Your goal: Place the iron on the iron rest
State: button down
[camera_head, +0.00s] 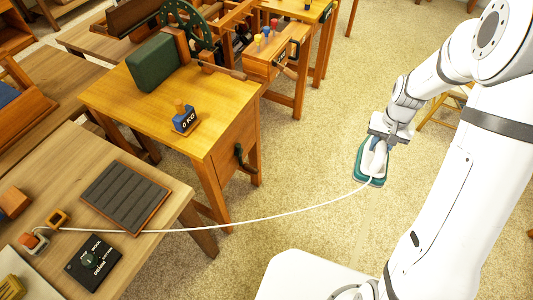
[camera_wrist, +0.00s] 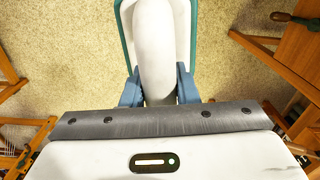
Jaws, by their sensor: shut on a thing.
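The iron (camera_head: 371,163), white and teal, hangs in my gripper (camera_head: 379,143) over open floor at the right of the head view. In the wrist view the iron's white handle (camera_wrist: 157,50) lies between the blue fingers of my gripper (camera_wrist: 158,88), which are shut on it. A white cord runs from the iron left to the near table. The iron rest (camera_head: 124,196), a dark grey ribbed pad with a brown wooden rim, lies on that table at the lower left. It is bare apart from the cord at its near edge. The iron is well apart from it.
A wooden workbench (camera_head: 211,95) with a green block and a blue-black block stands between the iron and the far tables. On the near table (camera_head: 168,241) are a black box (camera_head: 93,262), a socket (camera_head: 34,242) and small blocks. The carpeted floor is clear around the iron.

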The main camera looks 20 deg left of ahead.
aim_at(123, 193)
jog(key=u, duration=0.05)
jog(key=i, duration=0.2)
jog(key=u, duration=2.2)
jog(key=k, duration=0.5)
jog(key=u, duration=0.35)
jog(key=i, duration=1.55)
jog(key=z, duration=0.35)
